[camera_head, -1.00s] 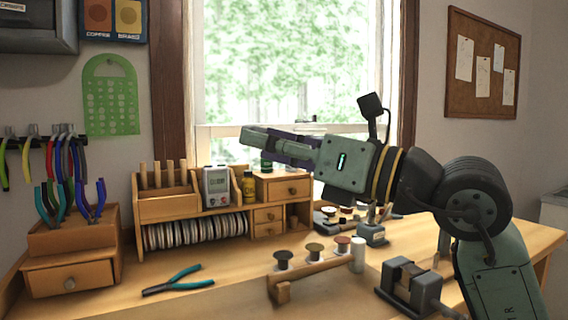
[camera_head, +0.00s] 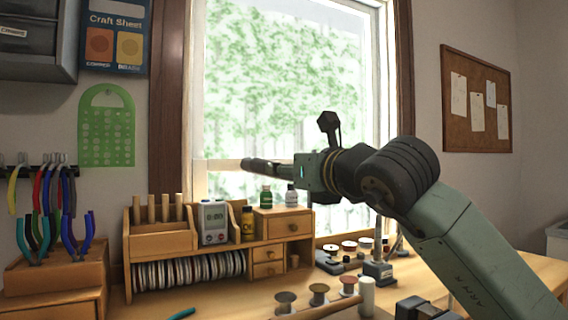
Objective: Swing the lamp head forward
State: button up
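My gripper (camera_head: 267,166) is at mid-picture in front of the window, pointing left and away, above the wooden organizer. Its fingers are seen edge-on and overlap, so their opening is unclear. I see nothing held in it. No lamp head can be made out for certain in this view. My arm and wrist cover part of the window and of the bench's right side.
The wooden organizer (camera_head: 185,240) holds a grey meter (camera_head: 213,222), bottles and spools. A small stand (camera_head: 378,270) and several thread spools are on the bench to the right. Pliers hang and stand at the left. A cork board (camera_head: 476,104) is on the right wall.

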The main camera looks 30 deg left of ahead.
jog(key=shift+x, duration=1.1)
grip_shut()
